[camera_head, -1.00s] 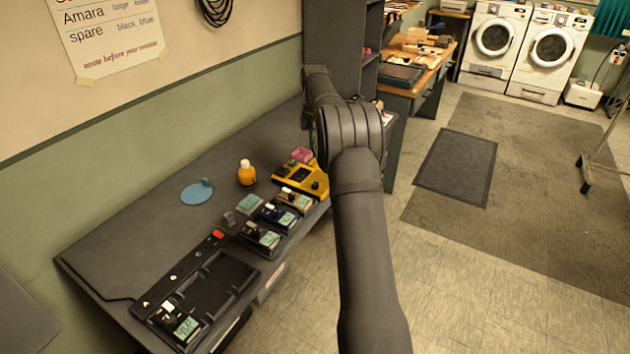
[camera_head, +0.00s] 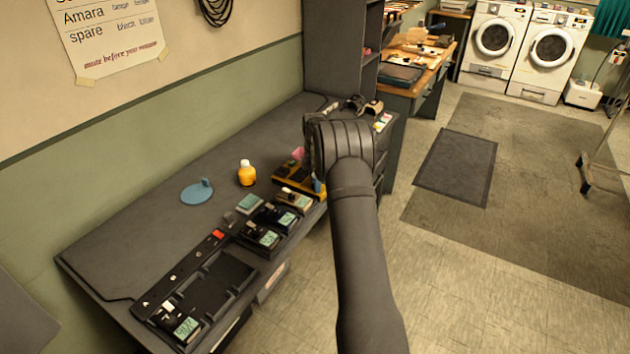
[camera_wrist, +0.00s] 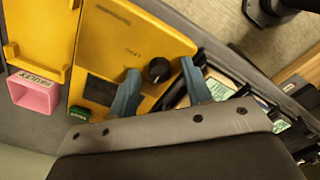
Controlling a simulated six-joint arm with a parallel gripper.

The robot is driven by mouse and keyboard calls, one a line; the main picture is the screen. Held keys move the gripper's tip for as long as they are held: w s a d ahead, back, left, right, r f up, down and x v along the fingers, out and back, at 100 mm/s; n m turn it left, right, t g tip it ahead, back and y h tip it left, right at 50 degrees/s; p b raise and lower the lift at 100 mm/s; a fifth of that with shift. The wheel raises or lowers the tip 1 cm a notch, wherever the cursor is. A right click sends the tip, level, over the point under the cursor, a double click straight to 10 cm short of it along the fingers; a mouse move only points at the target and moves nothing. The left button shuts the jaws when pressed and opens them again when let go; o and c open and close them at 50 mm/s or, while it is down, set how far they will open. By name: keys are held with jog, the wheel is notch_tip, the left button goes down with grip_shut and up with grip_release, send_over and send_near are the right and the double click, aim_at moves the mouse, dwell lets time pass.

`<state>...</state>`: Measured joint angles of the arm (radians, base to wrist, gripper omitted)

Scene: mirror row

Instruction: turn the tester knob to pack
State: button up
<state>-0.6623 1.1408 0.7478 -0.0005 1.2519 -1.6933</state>
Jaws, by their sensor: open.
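The yellow tester (camera_head: 288,172) is on the dark bench, partly hidden behind my arm in the head view. In the wrist view the tester (camera_wrist: 140,35) fills the upper left, with a round black knob (camera_wrist: 158,70), a dark screen and small lettering too small to read. My gripper (camera_wrist: 161,68) is open, its two blue-grey fingers pointing at the tester. The knob shows between the fingertips; I cannot tell how deep they reach or whether they touch it. In the head view only a bit of a finger (camera_head: 318,186) shows beside my arm.
A yellow bottle (camera_head: 246,173), a blue disc (camera_head: 196,192) and a black charger tray (camera_head: 215,285) are further left on the bench.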

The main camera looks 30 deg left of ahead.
grip_shut()
jog(key=shift+m, duration=0.3)
jog(key=m, duration=0.4)
jog(key=shift+m, duration=2)
grip_release()
